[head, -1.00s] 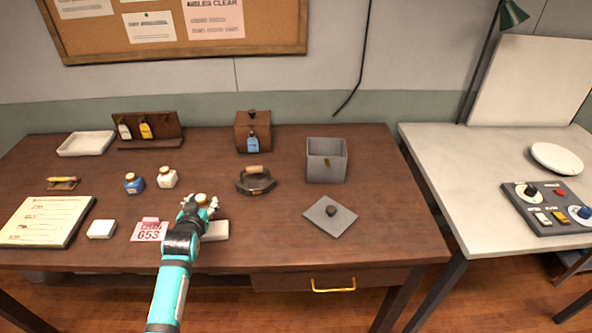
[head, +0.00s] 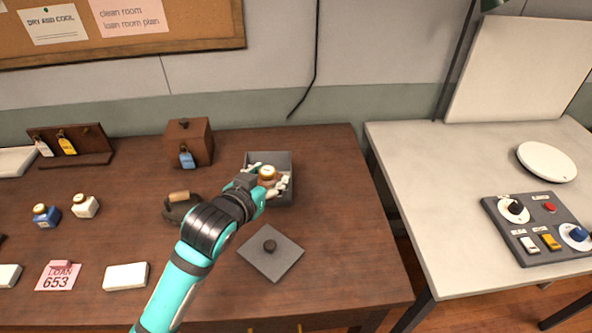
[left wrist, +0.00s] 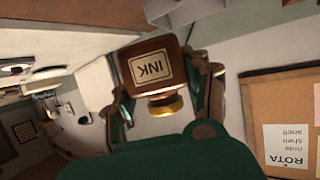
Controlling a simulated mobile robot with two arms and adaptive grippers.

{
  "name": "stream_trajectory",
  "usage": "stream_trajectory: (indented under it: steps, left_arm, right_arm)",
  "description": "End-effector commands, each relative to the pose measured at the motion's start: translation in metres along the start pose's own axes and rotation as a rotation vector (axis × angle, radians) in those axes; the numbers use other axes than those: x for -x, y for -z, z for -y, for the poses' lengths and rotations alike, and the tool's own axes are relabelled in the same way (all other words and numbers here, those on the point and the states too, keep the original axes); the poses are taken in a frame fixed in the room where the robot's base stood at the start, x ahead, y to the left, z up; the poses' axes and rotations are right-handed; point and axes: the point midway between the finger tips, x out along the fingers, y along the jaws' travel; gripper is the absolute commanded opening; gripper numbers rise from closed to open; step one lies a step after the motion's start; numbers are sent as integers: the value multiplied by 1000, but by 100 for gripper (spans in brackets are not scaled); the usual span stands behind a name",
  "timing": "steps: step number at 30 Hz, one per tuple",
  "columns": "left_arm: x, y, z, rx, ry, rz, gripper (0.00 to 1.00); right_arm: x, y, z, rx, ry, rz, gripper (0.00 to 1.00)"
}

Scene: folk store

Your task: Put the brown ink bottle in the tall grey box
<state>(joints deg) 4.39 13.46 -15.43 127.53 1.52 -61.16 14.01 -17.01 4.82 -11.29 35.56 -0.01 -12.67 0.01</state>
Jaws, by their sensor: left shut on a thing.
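The brown ink bottle (head: 267,173) is in my left gripper (head: 268,180), which is shut on it. It also shows in the left wrist view (left wrist: 160,70), with its INK label and a gold neck. In the head view the gripper and bottle overlap the opening of the tall grey box (head: 284,158). I cannot tell whether the bottle is above the rim or inside. The arm and gripper hide the box's front left part. The grey lid (head: 270,254) with a dark knob lies on the table in front of the box. My right gripper is not in view.
A brown wooden box (head: 188,140) with a blue tag and a dark iron-like tool (head: 182,206) stand left of the grey box. Blue (head: 46,215) and white (head: 85,206) bottles stand further left. A white table (head: 440,190) with a control panel (head: 545,228) is at the right.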

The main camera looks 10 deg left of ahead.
Motion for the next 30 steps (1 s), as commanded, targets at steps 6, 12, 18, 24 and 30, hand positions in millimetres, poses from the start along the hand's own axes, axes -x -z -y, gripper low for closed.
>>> stream_trajectory:
  steps: [6,12,18,24,30]
  left_arm:
    - [-36,16,11,-1,0,1,11]
    - [-86,32,26,-1,0,0,11]
    - [-126,43,38,0,-1,-1,11]
    - [-143,46,42,-1,-2,-1,11]
    - [-152,24,42,1,-2,4,11]
  right_arm:
    - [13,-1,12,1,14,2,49]
    - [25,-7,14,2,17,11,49]
    - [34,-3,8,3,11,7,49]
    - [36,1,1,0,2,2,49]
    - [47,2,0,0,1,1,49]
